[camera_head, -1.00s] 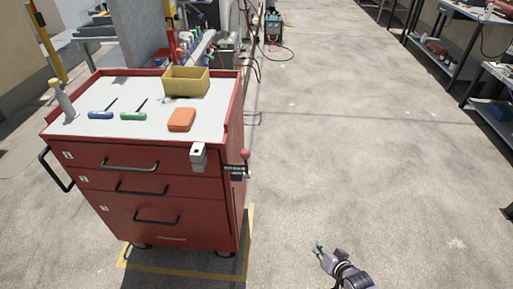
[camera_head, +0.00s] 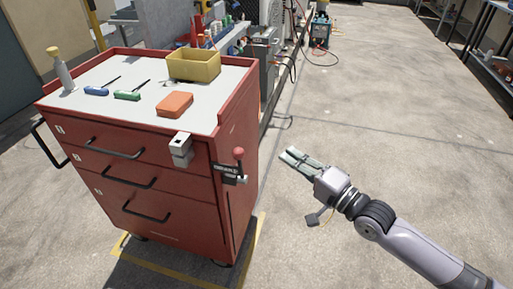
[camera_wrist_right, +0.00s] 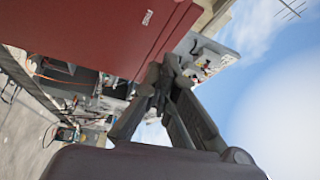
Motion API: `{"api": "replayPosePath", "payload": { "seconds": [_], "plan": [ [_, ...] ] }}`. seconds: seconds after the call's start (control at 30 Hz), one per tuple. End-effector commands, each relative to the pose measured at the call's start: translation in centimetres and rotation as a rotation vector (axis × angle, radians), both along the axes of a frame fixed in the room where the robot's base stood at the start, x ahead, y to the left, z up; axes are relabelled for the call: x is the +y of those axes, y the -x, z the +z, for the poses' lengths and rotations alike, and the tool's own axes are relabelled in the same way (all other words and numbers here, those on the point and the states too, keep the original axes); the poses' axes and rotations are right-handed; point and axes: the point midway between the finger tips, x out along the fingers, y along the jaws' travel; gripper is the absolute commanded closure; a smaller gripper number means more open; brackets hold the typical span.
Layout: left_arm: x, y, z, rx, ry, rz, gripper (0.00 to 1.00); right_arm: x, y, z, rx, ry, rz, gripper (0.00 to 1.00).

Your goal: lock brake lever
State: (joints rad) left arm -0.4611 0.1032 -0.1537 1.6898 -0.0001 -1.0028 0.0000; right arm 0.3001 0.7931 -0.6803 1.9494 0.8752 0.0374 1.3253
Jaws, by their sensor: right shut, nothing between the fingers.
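The brake lever (camera_head: 238,157) has a red ball knob and sits on a dark bracket at the front right corner of the red tool cart (camera_head: 240,120). The knob points up. A dark label plate (camera_head: 226,171) is beside it. My right gripper (camera_head: 288,153) is shut and empty, to the right of the lever and apart from it. In the right wrist view its fingers (camera_wrist_right: 160,85) meet in front of the red cart side (camera_wrist_right: 110,30); the lever cannot be made out there. My left gripper is not in view.
On the cart top are a yellow bin (camera_head: 194,65), an orange box (camera_head: 175,104), two screwdrivers (camera_head: 127,95) and a bottle (camera_head: 60,70). A grey block (camera_head: 180,148) sticks out at the front edge. The floor right of the cart is clear; shelves stand far right.

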Motion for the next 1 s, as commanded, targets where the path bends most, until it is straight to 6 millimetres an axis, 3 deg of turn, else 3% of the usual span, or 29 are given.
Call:
{"api": "replayPosePath", "payload": {
  "seconds": [0.27, 0.77, 0.8, 1.0],
  "plan": [
    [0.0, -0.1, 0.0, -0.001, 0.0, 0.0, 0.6, 0.7, -0.9, 0.2, -0.002, -0.001, -0.002, 1.0],
    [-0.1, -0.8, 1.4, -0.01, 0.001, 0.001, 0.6, 6.8, -7.6, 1.0, -0.004, 0.001, -0.001, 1.0],
    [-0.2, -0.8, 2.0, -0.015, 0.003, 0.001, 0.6, 7.1, -7.1, 0.9, 0.001, 0.001, 0.0, 1.0],
    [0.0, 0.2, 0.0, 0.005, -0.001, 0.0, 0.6, 8.0, -5.1, 0.4, 0.001, 0.0, 0.0, 1.0]
  ]
}}
